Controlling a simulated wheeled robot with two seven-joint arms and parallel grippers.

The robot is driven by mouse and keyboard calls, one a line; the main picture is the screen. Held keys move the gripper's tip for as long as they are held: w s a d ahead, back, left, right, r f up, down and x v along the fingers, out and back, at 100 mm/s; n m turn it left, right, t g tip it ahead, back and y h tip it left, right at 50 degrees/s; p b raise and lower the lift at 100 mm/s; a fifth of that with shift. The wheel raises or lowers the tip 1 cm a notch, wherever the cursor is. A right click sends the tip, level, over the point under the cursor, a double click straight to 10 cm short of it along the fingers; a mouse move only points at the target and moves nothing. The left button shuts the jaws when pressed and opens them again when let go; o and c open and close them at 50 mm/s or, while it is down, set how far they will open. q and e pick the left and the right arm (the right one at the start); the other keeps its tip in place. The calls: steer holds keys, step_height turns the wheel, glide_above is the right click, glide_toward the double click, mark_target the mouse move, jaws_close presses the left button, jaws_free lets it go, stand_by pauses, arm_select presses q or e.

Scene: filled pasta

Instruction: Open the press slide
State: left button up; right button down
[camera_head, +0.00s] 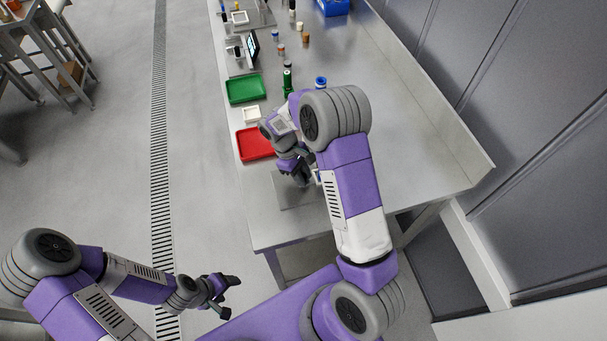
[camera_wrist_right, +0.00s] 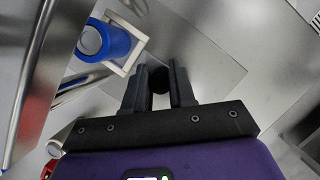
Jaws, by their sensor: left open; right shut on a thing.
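My right gripper (camera_head: 300,176) is low over the near end of the steel table. In the right wrist view its black fingers (camera_wrist_right: 159,88) are shut on a dark round knob (camera_wrist_right: 160,76). The knob seems to be part of the press, but the slide itself is mostly hidden by the gripper, so I cannot tell its position. A blue cylinder in a metal frame (camera_wrist_right: 112,44) stands just left of the fingers. In the head view my arm covers most of the press. My left gripper (camera_head: 226,288) is open and empty, off the table at lower left.
A red tray (camera_head: 254,144), a small white dish (camera_head: 251,115) and a green tray (camera_head: 245,89) line the table's left edge. A green bottle (camera_head: 287,83) and small jars stand beyond. The right side of the steel table (camera_head: 420,140) is clear.

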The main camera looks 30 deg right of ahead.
steer(key=a, duration=0.2)
steer(key=w+a, duration=0.1)
steer(key=a, duration=0.2)
steer(key=w+a, duration=0.1)
steer(key=a, duration=0.2)
steer(key=shift+a, duration=0.2)
steer(key=shift+d, duration=0.1)
steer(key=c, duration=0.9)
jaws_free()
steer(key=shift+c, duration=0.2)
steer(key=v, duration=0.7)
steer(key=shift+r, duration=0.3)
